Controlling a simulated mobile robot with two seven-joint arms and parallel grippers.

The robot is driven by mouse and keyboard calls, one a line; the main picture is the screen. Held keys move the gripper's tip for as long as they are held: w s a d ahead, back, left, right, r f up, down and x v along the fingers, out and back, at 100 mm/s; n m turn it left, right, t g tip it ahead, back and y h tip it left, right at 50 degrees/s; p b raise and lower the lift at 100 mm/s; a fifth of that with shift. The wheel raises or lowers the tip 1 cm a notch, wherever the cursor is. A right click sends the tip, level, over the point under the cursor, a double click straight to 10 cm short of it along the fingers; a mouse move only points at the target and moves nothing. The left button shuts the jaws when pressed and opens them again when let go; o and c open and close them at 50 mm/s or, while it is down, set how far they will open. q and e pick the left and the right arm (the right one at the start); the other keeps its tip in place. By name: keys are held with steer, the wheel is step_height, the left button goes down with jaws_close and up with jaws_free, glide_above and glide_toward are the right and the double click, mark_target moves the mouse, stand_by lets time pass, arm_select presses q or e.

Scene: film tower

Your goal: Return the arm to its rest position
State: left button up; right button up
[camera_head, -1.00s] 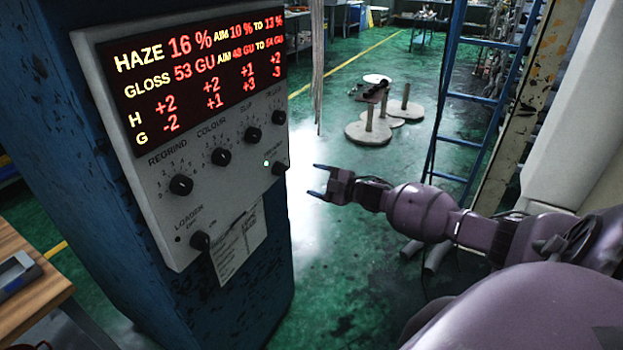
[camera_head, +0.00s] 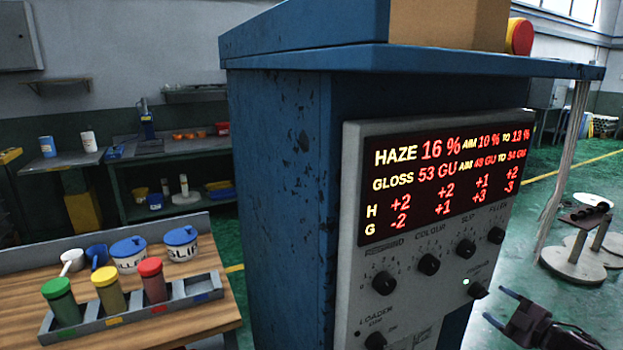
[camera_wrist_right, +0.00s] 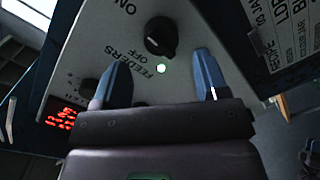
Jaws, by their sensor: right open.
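My right gripper (camera_head: 500,309) is at the lower right of the head view, its blue fingertips apart, beside the lower right of the control panel (camera_head: 352,200). In the right wrist view my right gripper (camera_wrist_right: 160,80) is open and empty, its fingers in front of the panel face. Between and beyond them is the feeders knob (camera_wrist_right: 161,36), with a lit green light (camera_wrist_right: 161,68) near it. The knob also shows in the head view (camera_head: 478,291), apart from the fingers. The red display (camera_head: 446,172) reads haze 16 % and gloss 53 GU. My left gripper is not in view.
A blue cabinet (camera_head: 285,140) carries the panel. A wooden table (camera_head: 195,330) at left holds a grey tray (camera_head: 220,292) with green, yellow and red-lidded jars. Round stands (camera_head: 572,262) are on the floor at right. Green floor (camera_head: 545,165) is open behind them.

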steer(key=shift+w+r+m+h, duration=0.1)
steer(key=shift+w+m+h, duration=0.6)
steer(key=shift+h, duration=0.4)
steer(key=shift+s+a+r, duration=0.25)
steer(key=shift+a+r, duration=0.1)
steer(key=shift+a, duration=0.25)
steer(key=s+a+f+m+g+h, duration=0.1)
steer(key=s+a+f+m+h, duration=0.1)
steer(key=s+a+f+m, duration=0.65)
steer(key=s+a+f+m+g+h, duration=0.1)
steer(key=s+a+f, duration=0.1)
steer(key=s, duration=0.5)
steer(key=s+a+f+m+g+h, duration=0.1)
steer(key=s+a+f+m, duration=0.1)
steer(key=s+a, duration=0.3)
steer(key=s+a+f+m+g, duration=0.1)
steer(key=s+a+f, duration=0.2)
steer(key=s, duration=0.6)
steer(key=shift+a+f+m+h, duration=0.35)
steer(key=shift+a+f+h, duration=0.05)
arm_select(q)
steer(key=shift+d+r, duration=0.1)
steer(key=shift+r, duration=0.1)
arm_select(e)
steer(key=shift+s+d+f, duration=0.1)
steer(key=shift+s+f, duration=0.05)
steer(key=shift+s, duration=0.15)
